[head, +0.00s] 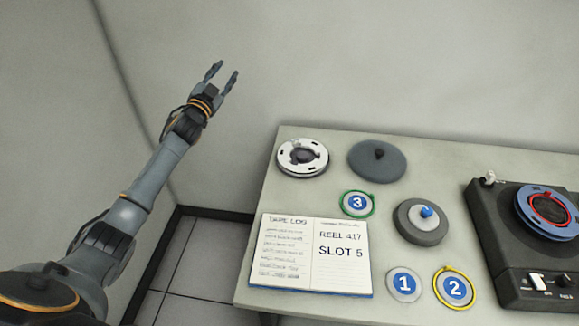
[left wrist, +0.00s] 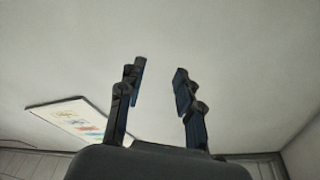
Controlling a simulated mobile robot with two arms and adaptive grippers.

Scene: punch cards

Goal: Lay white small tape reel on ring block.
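The white tape reel (head: 291,163), with dark slots and a dark middle, lies flat at the back left corner of the table. No block is labelled as the ring block; a thick grey round block (head: 408,232) with a blue knob stands right of centre, and I cannot tell whether it is the one. My left gripper (head: 227,70) is raised against the wall, left of the table and well apart from the reel. It is open and empty, its two fingers spread, as the left wrist view (left wrist: 159,70) also shows. My right gripper is not in view.
A dark grey disc (head: 364,166) with a black knob lies right of the reel. Numbered discs 3 (head: 357,203), 1 (head: 404,284) and 2 (head: 455,289) lie around. An open log book (head: 290,254) covers the front left. A black deck (head: 505,262) with a blue reel (head: 541,226) stands at right.

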